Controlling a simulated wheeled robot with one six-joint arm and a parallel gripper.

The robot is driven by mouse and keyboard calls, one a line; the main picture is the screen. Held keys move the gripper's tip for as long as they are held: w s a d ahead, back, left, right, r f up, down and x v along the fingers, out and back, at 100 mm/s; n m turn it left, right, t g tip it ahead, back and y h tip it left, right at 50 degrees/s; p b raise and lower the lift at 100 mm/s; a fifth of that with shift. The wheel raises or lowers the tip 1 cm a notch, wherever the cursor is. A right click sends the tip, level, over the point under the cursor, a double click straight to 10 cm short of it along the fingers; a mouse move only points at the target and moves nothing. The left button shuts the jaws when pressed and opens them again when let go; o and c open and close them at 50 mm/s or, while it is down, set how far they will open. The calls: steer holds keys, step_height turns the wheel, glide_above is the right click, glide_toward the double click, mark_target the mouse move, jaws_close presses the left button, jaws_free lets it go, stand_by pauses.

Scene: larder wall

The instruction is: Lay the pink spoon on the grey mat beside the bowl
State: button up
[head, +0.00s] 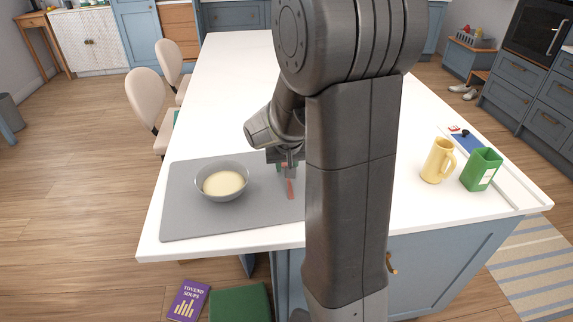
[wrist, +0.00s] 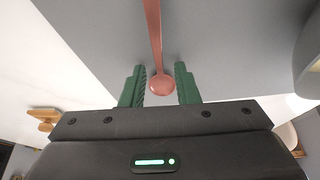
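The pink spoon (head: 291,189) lies on the grey mat (head: 190,222), to the right of the bowl (head: 222,182). In the wrist view the spoon (wrist: 155,35) runs away from my gripper, with its rounded end (wrist: 162,86) between the fingers. My gripper (head: 286,170) is low over the mat by the spoon. In the wrist view its green fingers (wrist: 160,84) stand apart, with a gap on each side of the spoon. The bowl holds something pale and cream-coloured. My arm hides the right part of the mat in the head view.
A yellow mug (head: 437,161) and a green box (head: 481,169) stand on the white counter (head: 235,70) to the right. Beige chairs (head: 147,97) line its left side. A purple book (head: 188,300) lies below the near edge.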

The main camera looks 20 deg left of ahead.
mark_target(288, 181)
steer(key=v, duration=1.2)
steer(key=shift+r, duration=0.15)
steer(key=x, duration=1.2)
steer(key=shift+f, duration=0.25)
steer(key=shift+r, duration=0.25)
